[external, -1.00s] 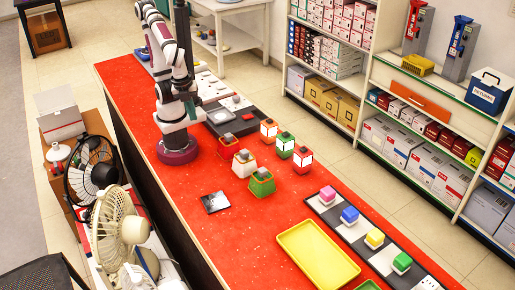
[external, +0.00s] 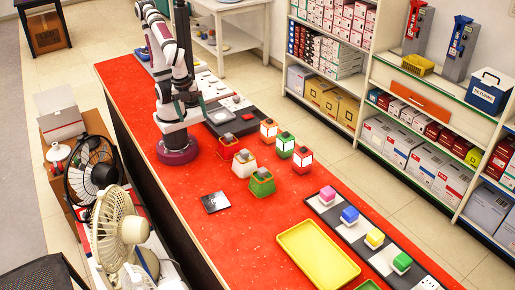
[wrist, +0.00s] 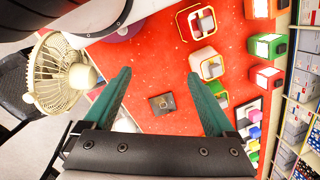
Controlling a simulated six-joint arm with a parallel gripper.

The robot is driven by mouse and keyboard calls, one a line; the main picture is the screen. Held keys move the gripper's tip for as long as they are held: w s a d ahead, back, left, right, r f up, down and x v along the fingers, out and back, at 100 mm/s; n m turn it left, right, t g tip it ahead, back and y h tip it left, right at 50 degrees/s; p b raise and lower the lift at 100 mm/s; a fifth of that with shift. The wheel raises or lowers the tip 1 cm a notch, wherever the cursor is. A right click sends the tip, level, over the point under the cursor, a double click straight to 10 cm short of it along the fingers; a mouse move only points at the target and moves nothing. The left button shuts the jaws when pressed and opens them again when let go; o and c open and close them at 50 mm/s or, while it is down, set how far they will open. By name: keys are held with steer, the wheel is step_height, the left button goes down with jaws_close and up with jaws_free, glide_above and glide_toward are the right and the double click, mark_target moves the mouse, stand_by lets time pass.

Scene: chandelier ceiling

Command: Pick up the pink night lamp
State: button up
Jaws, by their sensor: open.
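The pink night lamp (external: 327,195) is a small pink block with a pale lower part. It stands upright on the dark strip at the right of the red table, in line with blue (external: 349,215), yellow (external: 374,237) and green (external: 401,262) ones. In the wrist view it is a small pink shape (wrist: 254,115) at the right, beyond the right finger. My gripper (wrist: 158,76) is open and empty, with teal fingers spread over the red table. It is far from the pink lamp, near my arm's base.
Several lantern-like lamps (external: 262,182) stand mid-table between my arm and the strip. A flat dark square (external: 215,202) lies at the left, and a yellow tray (external: 318,252) at the front. Fans (external: 122,222) stand beside the table's left edge.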

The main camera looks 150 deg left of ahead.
steer(key=w+a+r+m+g+y, duration=0.1)
steer(key=w+a+m+y, duration=0.25)
steer(key=w, duration=1.05)
steer(key=w+a+m+y, duration=0.3)
steer(key=w+a, duration=0.2)
steer(key=w, duration=0.9)
steer(key=m+t+y, duration=0.1)
steer(key=m+y, duration=0.4)
steer(key=m, duration=0.1)
glide_toward(327, 191)
steer(key=shift+w+x, duration=0.25)
steer(key=shift+x, duration=1)
steer(key=x, duration=0.6)
steer(key=shift+s, duration=0.3)
jaws_close()
